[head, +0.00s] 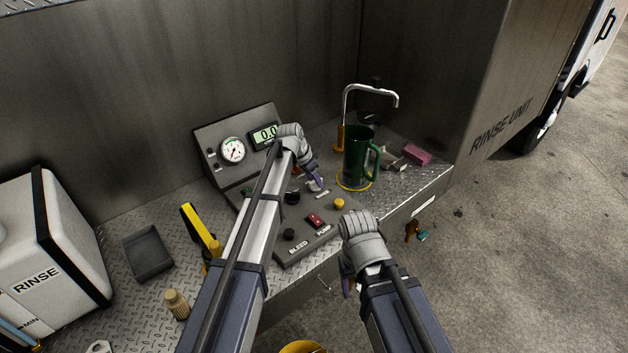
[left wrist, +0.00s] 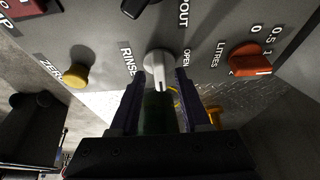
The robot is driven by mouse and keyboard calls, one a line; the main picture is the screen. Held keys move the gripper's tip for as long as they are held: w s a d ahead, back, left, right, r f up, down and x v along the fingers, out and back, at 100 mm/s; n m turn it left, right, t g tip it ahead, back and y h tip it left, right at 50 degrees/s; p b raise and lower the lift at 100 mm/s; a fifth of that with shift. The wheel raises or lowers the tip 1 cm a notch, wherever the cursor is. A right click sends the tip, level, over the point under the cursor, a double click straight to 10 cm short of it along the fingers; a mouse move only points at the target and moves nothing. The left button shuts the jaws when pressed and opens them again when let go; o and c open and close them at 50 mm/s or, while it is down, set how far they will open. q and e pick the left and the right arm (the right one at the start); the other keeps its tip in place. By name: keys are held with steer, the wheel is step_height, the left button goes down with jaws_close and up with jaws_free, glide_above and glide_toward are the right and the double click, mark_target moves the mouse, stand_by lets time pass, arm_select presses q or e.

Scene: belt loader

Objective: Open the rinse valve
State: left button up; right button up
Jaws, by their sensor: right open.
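The rinse valve is a white lever knob (left wrist: 158,66) on the sloped grey panel, between the labels RINSE and OPEN in the left wrist view. Its narrow handle points down in that view, toward my gripper. My left gripper (left wrist: 158,92) has its two purple fingers apart, one on each side of the knob, with slight gaps visible. In the head view my left gripper (head: 315,181) is over the panel, partly hiding the knob. My right gripper (head: 347,287) is open and empty in front of the panel, below the table edge.
An orange LITRES knob (left wrist: 250,60) and a yellow ZERO button (left wrist: 76,74) flank the valve. A green mug (head: 356,158) stands under the spout (head: 370,88). A red switch (head: 316,220) is nearer the front. A RINSE tank (head: 60,245) stands left.

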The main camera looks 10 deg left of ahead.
arm_select(q)
jaws_close()
stand_by(0.6)
steer(key=n, duration=0.2)
steer(key=n+t+y, duration=0.1)
steer(key=n, duration=0.2)
steer(key=shift+s+d+y, duration=0.1)
steer(key=shift+s+y, duration=0.05)
steer(key=shift+y, duration=0.15)
steer(key=n+y, duration=0.1)
steer(key=n, duration=0.3)
steer(key=shift+d+y, duration=0.15)
steer(key=shift+y, duration=0.25)
steer(key=n, duration=0.2)
steer(key=n+y, duration=0.1)
steer(key=n, duration=0.2)
steer(key=shift+d+y, duration=0.1)
steer(key=shift+y, duration=0.2)
steer(key=shift+n+g+y, duration=0.5)
steer(key=shift+n+y, duration=0.1)
steer(key=shift+n, duration=1.3)
